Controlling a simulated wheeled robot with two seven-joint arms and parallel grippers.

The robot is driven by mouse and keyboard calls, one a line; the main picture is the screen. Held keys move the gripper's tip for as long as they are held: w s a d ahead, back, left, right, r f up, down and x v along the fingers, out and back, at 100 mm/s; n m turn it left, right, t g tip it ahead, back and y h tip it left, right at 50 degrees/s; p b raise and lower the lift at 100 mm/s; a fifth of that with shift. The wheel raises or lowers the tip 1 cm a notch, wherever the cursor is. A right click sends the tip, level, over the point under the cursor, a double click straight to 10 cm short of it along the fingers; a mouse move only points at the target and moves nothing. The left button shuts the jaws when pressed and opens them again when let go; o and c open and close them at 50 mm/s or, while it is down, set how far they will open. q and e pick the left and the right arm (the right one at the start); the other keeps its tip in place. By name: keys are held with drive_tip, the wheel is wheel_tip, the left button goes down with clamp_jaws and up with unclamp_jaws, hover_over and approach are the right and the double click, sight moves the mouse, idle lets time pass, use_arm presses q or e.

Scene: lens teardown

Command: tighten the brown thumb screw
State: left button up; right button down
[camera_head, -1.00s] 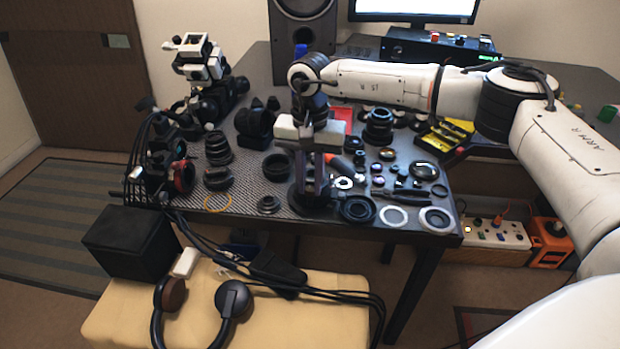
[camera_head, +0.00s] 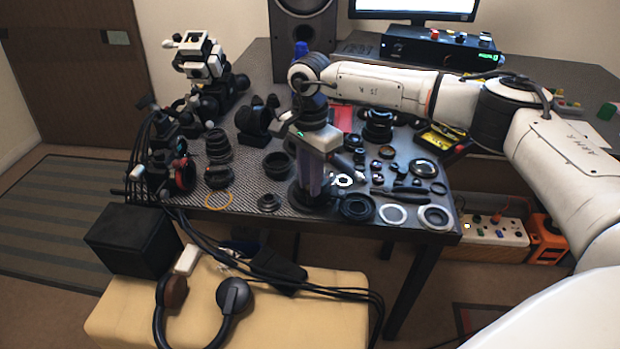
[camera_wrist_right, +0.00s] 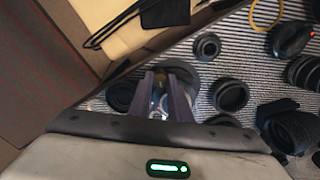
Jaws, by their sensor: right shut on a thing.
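My right gripper (camera_head: 308,196) points straight down near the front edge of the desk. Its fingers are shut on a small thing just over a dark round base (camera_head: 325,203). In the right wrist view, the two purple-grey fingers (camera_wrist_right: 163,98) stand close around something small and pale, over a dark ring-shaped part. I take the held thing to be the thumb screw, but the fingers and the wrist hide most of it and its brown colour does not show clearly. My left gripper is in neither view.
A black lens ring (camera_head: 357,207) and white rings (camera_head: 436,217) lie right of the gripper. A small dark ring (camera_head: 269,202) and an orange ring (camera_head: 218,201) lie left. Lens barrels (camera_head: 219,146) and cables crowd the left. A headphone set (camera_head: 232,296) rests on the stool.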

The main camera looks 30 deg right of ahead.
idle(0.3)
drive_tip(key=c, duration=1.6)
unclamp_jaws()
drive_tip(key=shift+r, duration=0.1)
wheel_tip(320, 180, up, 10)
drive_tip(key=shift+r, duration=0.1)
